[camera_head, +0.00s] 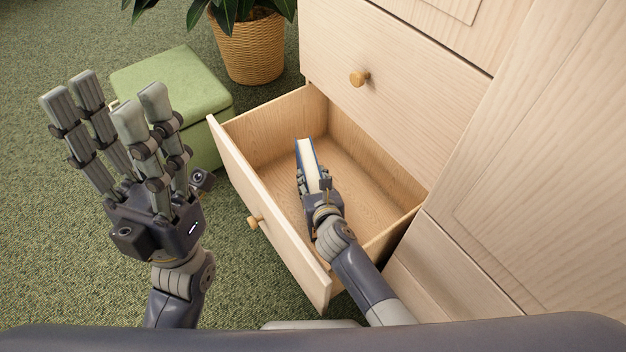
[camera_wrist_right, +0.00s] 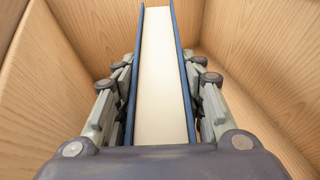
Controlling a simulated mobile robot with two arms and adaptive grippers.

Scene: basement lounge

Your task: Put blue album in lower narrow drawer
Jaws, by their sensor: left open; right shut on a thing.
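The lower narrow drawer (camera_head: 380,195) is pulled open, and its wooden inside is bare apart from my right gripper and the album. The blue album (camera_head: 307,160) stands on edge with its white page block facing up. My right gripper (camera_head: 313,180) is shut on it inside the drawer. In the right wrist view the album (camera_wrist_right: 161,80) sits between the fingers of my right gripper (camera_wrist_right: 160,95), with drawer walls around it. I cannot tell whether it touches the drawer floor. My left gripper (camera_head: 112,110) is open and empty, left of the drawer over the carpet.
A closed drawer with a round knob (camera_head: 359,78) is above the open one. The open drawer's front has a knob (camera_head: 254,222). A green ottoman (camera_head: 170,75) and a plant in a woven pot (camera_head: 250,48) stand behind. Green carpet lies free at left.

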